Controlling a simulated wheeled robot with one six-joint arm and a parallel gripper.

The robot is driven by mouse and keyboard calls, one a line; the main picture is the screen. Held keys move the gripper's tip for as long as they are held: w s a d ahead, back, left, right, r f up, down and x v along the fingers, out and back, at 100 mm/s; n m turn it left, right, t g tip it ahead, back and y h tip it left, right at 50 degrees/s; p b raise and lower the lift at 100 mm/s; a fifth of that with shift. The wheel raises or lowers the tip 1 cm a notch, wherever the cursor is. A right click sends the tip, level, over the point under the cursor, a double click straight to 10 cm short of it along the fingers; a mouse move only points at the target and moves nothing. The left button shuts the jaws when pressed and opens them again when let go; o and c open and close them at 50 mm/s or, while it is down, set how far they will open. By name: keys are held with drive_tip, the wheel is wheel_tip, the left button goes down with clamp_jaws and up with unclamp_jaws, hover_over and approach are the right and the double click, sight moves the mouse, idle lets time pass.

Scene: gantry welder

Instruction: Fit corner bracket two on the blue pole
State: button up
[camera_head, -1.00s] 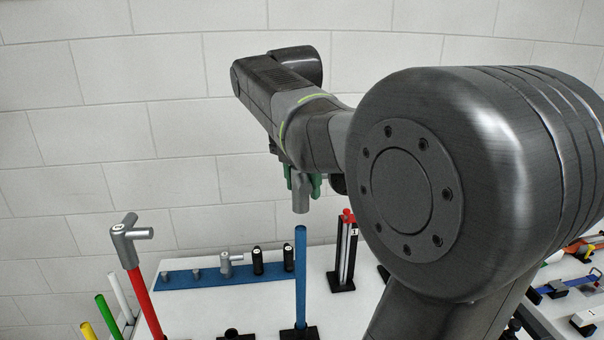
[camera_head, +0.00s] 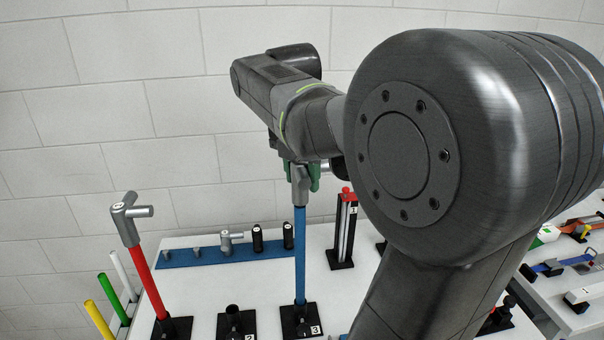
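My gripper (camera_head: 301,172), with green fingers, is shut on a grey corner bracket (camera_head: 300,190), whose number I cannot read. The bracket's lower tube points down and meets the top of the upright blue pole (camera_head: 300,255). The pole's top end is not visible, so the tube appears to be at or over it; how deep I cannot tell. My fingers and arm hide the bracket's upper part. The blue pole stands in a black base (camera_head: 301,321) marked 3. Another grey corner bracket (camera_head: 126,218) sits on top of the tilted-looking red pole (camera_head: 146,280) at left.
A black base (camera_head: 236,323) marked 2 stands empty between the poles. Behind is a blue rack (camera_head: 205,257) with grey and black parts. A black stand (camera_head: 343,232) marked 1 is right of the pole. Green, yellow and white rods stand at far left. My arm hides the right side.

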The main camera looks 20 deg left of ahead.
sight(302, 199)
idle(0.5)
drive_tip(key=shift+f+b, duration=1.9)
drive_tip(key=shift+f, duration=1.5)
drive_tip(key=o, duration=1.2)
drive_tip(key=shift+o, duration=0.2)
drive_tip(key=shift+r, duration=0.15)
drive_tip(key=r, duration=0.4)
drive_tip(key=s+r, duration=0.1)
drive_tip(key=r, duration=0.8)
drive_tip(key=shift+s+a+r, duration=0.15)
drive_tip(key=shift+s+r, duration=0.15)
drive_tip(key=shift+s, duration=0.05)
drive_tip(key=shift+f, duration=0.15)
drive_tip(key=f, duration=0.4)
drive_tip(key=w+f, duration=0.1)
drive_tip(key=f, duration=0.8)
drive_tip(key=shift+w+f, duration=0.2)
drive_tip(key=shift+w, duration=0.15)
drive_tip(key=shift+r, duration=0.35)
